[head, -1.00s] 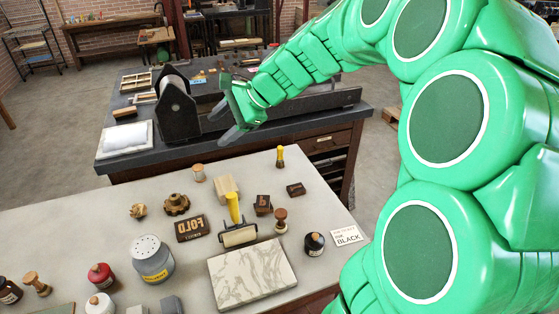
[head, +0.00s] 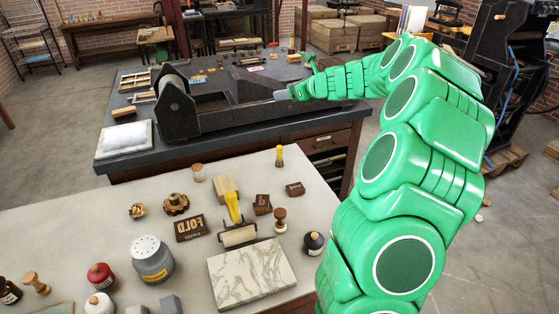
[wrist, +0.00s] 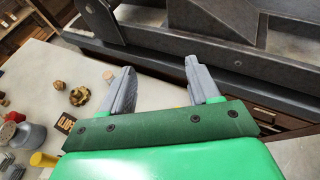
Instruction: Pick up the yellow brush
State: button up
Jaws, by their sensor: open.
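The yellow brush (head: 279,156) stands upright near the back edge of the pale table in the head view, with its yellow handle up and a dark lower end. In the wrist view only a sliver of yellow shows behind the gripper's base, and I cannot tell whether it is the brush. My gripper (wrist: 160,68) is open and empty, its two grey fingers spread apart. In the head view my gripper (head: 288,94) is above the dark bench, beyond the brush and apart from it.
A yellow-handled roller (head: 238,232), a wooden block (head: 226,187), small stamps (head: 295,189) and a marble slab (head: 252,272) are on the pale table. The dark press (head: 240,100) lies beyond. Bare tabletop surrounds the brush.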

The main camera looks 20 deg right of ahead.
notch_tip(320, 180, down, 2)
jog(key=d+m, duration=0.1)
jog(key=d, duration=0.1)
send_near(280, 158)
jog(key=w+f, duration=0.1)
jog(key=w, duration=0.1)
jog(key=w+a+f, duration=0.1)
jog(key=w+f, duration=0.1)
jog(key=shift+a, duration=0.2)
jog(key=shift+f, duration=0.2)
jog(key=shift+w+a+f, duration=0.25)
jog(key=shift+w+a, duration=0.05)
jog(key=shift+w, duration=0.2)
jog(key=shift+w+r+x, duration=0.1)
jog(key=shift+r+x, duration=0.05)
jog(key=shift+x, duration=0.95)
jog(key=shift+w+r+x, duration=0.1)
jog(key=shift+r+x, duration=0.1)
jog(key=shift+x, duration=0.85)
jog(key=shift+w+r+x, duration=0.1)
jog(key=shift+r+x, duration=0.05)
jog(key=shift+x, duration=0.95)
jog(key=c, duration=1.1)
